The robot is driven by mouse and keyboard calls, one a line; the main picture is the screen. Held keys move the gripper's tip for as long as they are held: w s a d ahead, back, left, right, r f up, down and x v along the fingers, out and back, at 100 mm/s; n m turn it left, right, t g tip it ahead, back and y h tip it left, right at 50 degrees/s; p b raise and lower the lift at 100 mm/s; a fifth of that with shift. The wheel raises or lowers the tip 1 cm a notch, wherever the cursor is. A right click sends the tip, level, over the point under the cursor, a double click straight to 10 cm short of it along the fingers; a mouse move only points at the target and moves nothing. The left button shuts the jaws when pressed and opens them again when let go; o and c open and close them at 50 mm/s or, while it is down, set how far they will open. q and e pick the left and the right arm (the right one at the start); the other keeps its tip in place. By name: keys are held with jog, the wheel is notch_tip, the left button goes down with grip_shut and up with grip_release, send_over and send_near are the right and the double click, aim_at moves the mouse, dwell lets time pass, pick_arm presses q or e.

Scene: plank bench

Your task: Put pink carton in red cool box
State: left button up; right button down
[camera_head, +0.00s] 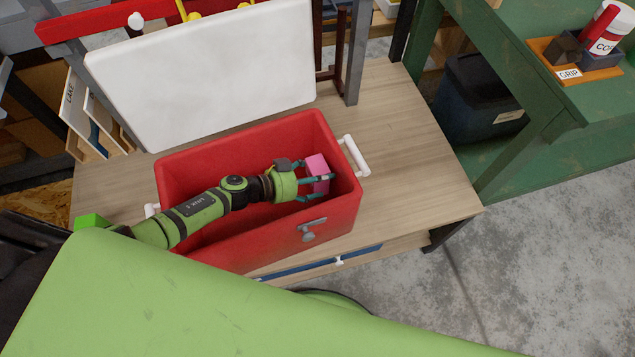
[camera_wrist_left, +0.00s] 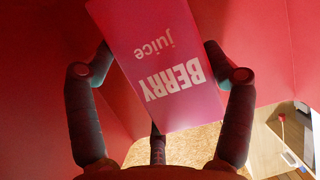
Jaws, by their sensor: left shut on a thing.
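The red cool box (camera_head: 330,213) stands on the plank bench with its white lid (camera_head: 205,75) raised at the back. My left gripper (camera_head: 318,180) reaches into the opening at the right part of the box. It is shut on the pink carton (camera_head: 317,165), which is at or inside the box opening. In the left wrist view the carton (camera_wrist_left: 160,60) shows "BERRY juice" upside down between the fingers, with red walls around it. I cannot tell whether the carton touches the box floor. My right gripper is not in view.
The wooden bench top (camera_head: 425,150) is bare to the right of the box. A white handle (camera_head: 355,156) sticks out from the box's right end. A green bench (camera_head: 540,110) with an orange tray stands at the upper right. A dark bin (camera_head: 480,95) sits under it.

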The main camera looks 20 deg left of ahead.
pick_arm(q)
jog(key=shift+f, duration=0.75)
jog(key=shift+f+b, duration=0.55)
jog(key=shift+f, duration=0.05)
jog(key=o, duration=1.3)
jog(key=shift+c, duration=0.2)
jog(key=shift+r, duration=0.1)
jog(key=shift+r+p, duration=0.3)
jog(key=shift+p, duration=0.05)
jog(key=p+v, duration=0.4)
jog(key=v, duration=0.3)
jog(key=shift+s+a+r, duration=0.15)
jog(key=shift+a+r, duration=0.05)
jog(key=shift+r, duration=0.15)
